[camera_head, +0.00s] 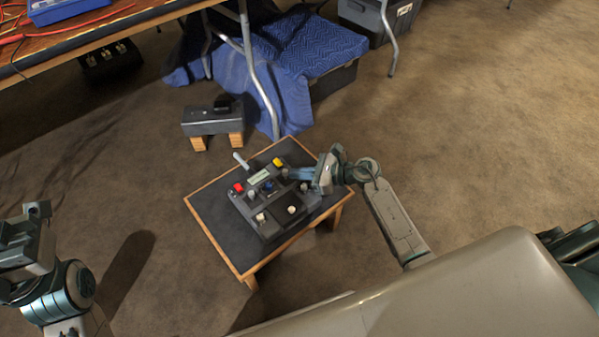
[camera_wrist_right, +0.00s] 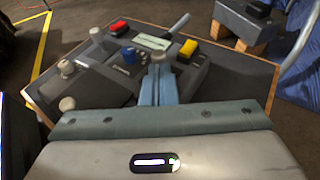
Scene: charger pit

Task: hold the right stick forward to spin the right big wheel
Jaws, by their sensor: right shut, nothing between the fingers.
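A dark grey control box (camera_head: 276,222) sits on a small table (camera_head: 222,225). It carries a red button (camera_head: 238,187), a yellow button (camera_head: 278,162), a small display (camera_head: 258,177), a blue knob (camera_head: 268,184) and several pale-capped sticks. My right gripper (camera_head: 290,173) is shut and empty, its bluish fingers over the box's right side. In the right wrist view its fingertips (camera_wrist_right: 158,62) are right at a grey stick cap (camera_wrist_right: 159,54), left of the yellow button (camera_wrist_right: 188,48); I cannot tell whether they touch. My left gripper (camera_head: 35,225) is away at the left edge. I see no big wheel.
A dark grey block (camera_head: 212,122) on wooden feet stands beyond the small table. A work table (camera_head: 110,30) with cables is at the upper left, its metal leg (camera_head: 255,75) near a blue cloth (camera_head: 310,50). Carpet at the right is clear.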

